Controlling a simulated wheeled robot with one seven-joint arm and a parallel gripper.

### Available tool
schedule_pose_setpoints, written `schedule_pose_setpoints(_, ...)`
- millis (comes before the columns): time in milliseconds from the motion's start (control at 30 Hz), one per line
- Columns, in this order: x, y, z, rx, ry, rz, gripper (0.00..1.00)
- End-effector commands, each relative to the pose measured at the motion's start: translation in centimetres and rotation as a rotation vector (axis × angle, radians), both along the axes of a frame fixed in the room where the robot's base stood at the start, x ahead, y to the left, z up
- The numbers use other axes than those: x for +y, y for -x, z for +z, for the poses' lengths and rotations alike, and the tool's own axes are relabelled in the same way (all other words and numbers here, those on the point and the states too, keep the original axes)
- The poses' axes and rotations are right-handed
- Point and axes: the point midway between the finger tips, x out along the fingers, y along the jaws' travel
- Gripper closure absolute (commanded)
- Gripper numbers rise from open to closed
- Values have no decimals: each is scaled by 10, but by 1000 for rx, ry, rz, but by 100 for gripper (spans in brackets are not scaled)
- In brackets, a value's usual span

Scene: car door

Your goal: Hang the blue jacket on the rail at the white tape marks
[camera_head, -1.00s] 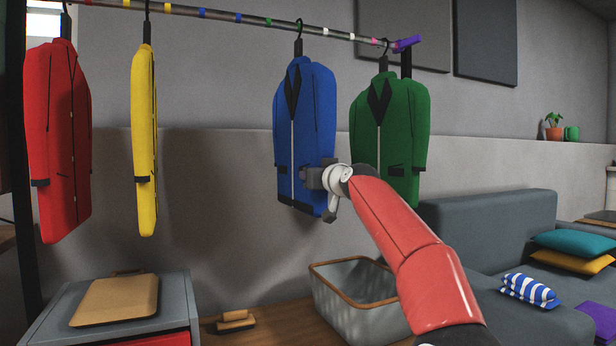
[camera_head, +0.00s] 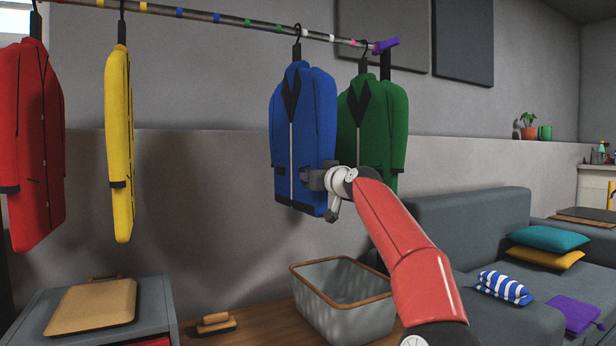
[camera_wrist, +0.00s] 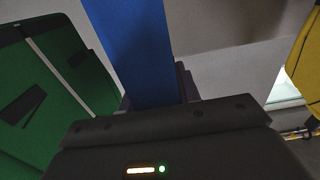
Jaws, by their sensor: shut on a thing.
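The blue jacket (camera_head: 312,125) hangs upright from a hanger whose dark hook (camera_head: 298,30) meets the rail (camera_head: 233,19). A white tape mark (camera_head: 333,38) shows just right of this hook; any mark close by the hook is hard to make out. My gripper (camera_head: 313,178) is shut on the jacket's lower right side. In the wrist view the blue cloth (camera_wrist: 138,50) runs up from my jaws, which are mostly hidden. Whether the hook rests fully on the rail I cannot tell.
The green jacket (camera_head: 374,125) hangs close behind on the right. The yellow jacket (camera_head: 118,140) and red jacket (camera_head: 33,140) hang at left, with a wide gap before the blue one. A purple end piece (camera_head: 386,45) caps the rail. A basket (camera_head: 343,315) stands below.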

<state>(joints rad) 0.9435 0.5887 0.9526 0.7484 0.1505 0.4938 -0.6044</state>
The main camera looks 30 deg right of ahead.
Motion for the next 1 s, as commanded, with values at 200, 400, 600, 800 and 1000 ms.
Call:
schedule_pose_setpoints(200,-13,1,3,-4,-2,-1,100)
schedule_pose_setpoints(400,-24,0,3,-3,-3,0,100)
schedule_pose_setpoints(600,-36,0,3,-4,-2,-1,100)
schedule_pose_setpoints(800,-48,1,3,-3,-1,-1,100)
schedule_pose_setpoints(1000,-60,0,3,-3,-2,-1,100)
